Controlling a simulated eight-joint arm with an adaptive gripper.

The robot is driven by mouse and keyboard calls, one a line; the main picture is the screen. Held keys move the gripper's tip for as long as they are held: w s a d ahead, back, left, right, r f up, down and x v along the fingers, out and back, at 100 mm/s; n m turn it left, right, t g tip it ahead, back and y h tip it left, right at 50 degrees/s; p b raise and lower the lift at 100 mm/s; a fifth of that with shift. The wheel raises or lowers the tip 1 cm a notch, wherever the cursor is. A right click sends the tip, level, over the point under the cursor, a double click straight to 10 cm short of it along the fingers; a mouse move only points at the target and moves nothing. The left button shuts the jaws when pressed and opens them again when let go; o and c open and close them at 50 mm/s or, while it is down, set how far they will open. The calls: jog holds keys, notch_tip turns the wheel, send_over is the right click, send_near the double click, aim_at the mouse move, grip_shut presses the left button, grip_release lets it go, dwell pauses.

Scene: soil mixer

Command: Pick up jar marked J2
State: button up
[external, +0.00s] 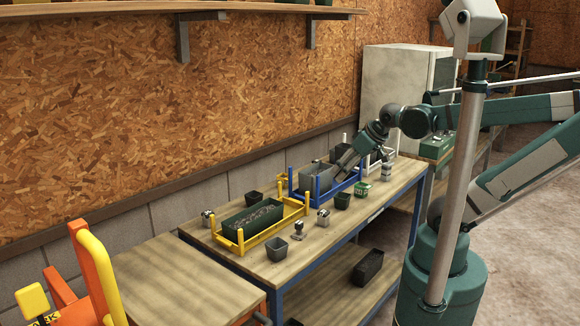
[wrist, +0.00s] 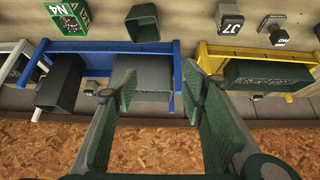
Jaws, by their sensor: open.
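I cannot read a J2 mark on any jar in either view. A small jar with a dark label reading J7 (wrist: 230,20) stands in the wrist view, beyond the gap between the blue and yellow racks. A second small jar (wrist: 278,36) is to its right, its marking unreadable. In the external view, small jars stand in front of the racks (external: 323,217), (external: 299,230), at the left end (external: 208,220) and at the right (external: 387,172). My gripper (wrist: 157,82) is open, its fingers on either side of the grey bin in the wrist view. It holds nothing visible.
A blue rack (external: 330,193) holds a grey bin (wrist: 140,78); a yellow rack (external: 232,245) holds a dark-green soil-filled trough (external: 252,216). Dark pots (external: 277,248) and a green N4 pot (external: 361,188) stand nearby. The chipboard wall (external: 200,110) is close behind.

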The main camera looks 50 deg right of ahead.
jog(key=w+d+r+n+g+h+p, duration=0.15)
jog(key=w+d+r+n+p, duration=0.3)
jog(key=w, duration=0.55)
jog(key=n+g+h+p, duration=0.3)
jog(key=n+g+p, duration=0.2)
jog(key=n+p, duration=0.7)
send_over(315, 161)
jog(key=a+b, duration=0.2)
jog(key=b, duration=0.1)
notch_tip(315, 161, down, 11)
jog(key=n, duration=0.2)
jog(key=shift+w, duration=0.15)
jog(key=shift+d+f, duration=0.15)
jog(key=shift+x, duration=1.15)
